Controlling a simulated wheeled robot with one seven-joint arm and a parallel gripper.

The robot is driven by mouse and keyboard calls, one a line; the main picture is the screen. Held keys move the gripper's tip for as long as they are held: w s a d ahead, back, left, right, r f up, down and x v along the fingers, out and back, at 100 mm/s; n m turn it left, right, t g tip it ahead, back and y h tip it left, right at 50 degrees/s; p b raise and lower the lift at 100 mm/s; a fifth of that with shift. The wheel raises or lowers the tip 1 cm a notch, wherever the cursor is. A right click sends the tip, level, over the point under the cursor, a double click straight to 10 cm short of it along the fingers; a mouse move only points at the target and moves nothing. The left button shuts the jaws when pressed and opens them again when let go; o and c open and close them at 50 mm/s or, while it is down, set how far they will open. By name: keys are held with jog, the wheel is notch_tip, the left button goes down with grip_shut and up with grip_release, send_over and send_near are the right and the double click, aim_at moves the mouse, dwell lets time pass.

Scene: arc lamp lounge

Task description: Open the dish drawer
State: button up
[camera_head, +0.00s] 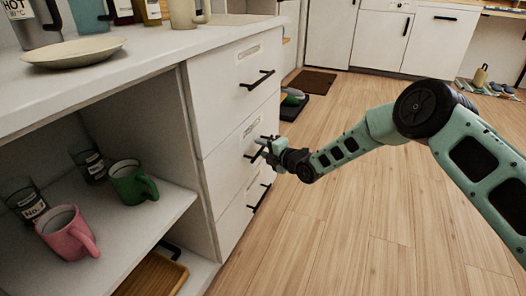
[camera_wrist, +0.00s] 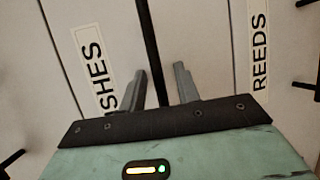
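The dish drawer is the middle drawer front (camera_head: 228,158) of the white cabinet, closed flush with its neighbours. In the wrist view its label (camera_wrist: 95,75) shows the letters "SHES", partly cut off. Its black bar handle (camera_wrist: 149,45) runs between the two grey fingers of my gripper (camera_wrist: 160,78). The fingers are apart, one on each side of the bar, with visible gaps, so my gripper is open around the handle. In the head view my gripper (camera_head: 265,149) is at the middle drawer front and hides part of the handle.
An upper drawer (camera_head: 235,85) and a lower drawer (camera_head: 240,215) have similar black handles. Wooden floor (camera_head: 350,225) in front of the cabinet is clear. A dark mat (camera_head: 312,82) lies farther back. Mugs stand on the open shelf (camera_head: 165,215) at left.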

grip_shut()
jog(key=shift+d, duration=0.1)
jog(key=s+d+p, duration=0.3)
jog(key=s+d, duration=0.1)
jog(key=d, duration=0.7)
jog(key=s+d+p, duration=0.2)
jog(key=s+d, duration=0.2)
jog(key=d, duration=0.7)
jog(key=s+d+p, duration=0.3)
jog(key=s+d, duration=0.1)
jog(key=d, duration=0.7)
jog(key=shift+d+p, duration=0.15)
jog(key=shift+p, duration=0.15)
grip_release()
jog(key=shift+s, duration=0.1)
jog(key=p+v, duration=0.4)
jog(key=v, duration=1.3)
jog(key=shift+r, duration=0.15)
